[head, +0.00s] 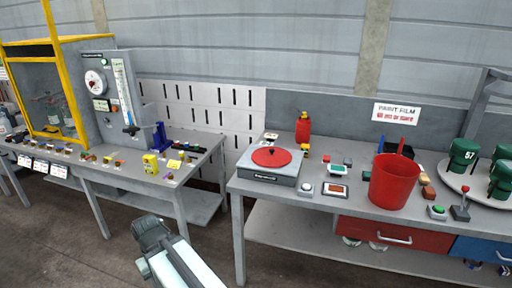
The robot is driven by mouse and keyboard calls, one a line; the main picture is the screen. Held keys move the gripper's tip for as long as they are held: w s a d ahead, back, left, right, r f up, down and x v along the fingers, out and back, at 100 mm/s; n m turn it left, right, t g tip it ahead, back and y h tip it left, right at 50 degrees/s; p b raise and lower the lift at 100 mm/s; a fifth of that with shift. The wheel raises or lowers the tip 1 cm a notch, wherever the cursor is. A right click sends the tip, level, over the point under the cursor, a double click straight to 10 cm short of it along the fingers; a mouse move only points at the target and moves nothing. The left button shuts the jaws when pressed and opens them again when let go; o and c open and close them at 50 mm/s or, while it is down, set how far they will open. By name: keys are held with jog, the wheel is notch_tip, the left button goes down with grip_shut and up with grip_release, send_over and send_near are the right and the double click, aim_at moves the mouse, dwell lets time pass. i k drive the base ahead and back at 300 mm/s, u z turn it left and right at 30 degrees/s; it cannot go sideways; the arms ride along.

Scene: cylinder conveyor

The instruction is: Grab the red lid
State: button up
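A flat round red lid (270,157) with a small dark mark or knob near its middle lies on top of a grey box-shaped device (268,174). The device stands at the left front end of the right-hand table. A white and dark part of my arm shows at the bottom, left of that table and well apart from the lid. No gripper fingers show, and nothing of mine touches the lid.
On the right-hand table (337,206) stand a red bucket (393,184), a red bottle (303,128), small button boxes and a round stand with green containers (463,155). The left table (130,172) holds small parts and a gauge panel. A floor gap separates the tables.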

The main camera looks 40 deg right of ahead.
aim_at(267, 157)
jog(key=z, duration=0.15)
jog(key=i, duration=1.05)
jog(key=z, duration=0.45)
jog(key=k, duration=0.85)
jog(key=z, duration=0.2)
jog(key=i, duration=0.85)
jog(key=u, duration=0.1)
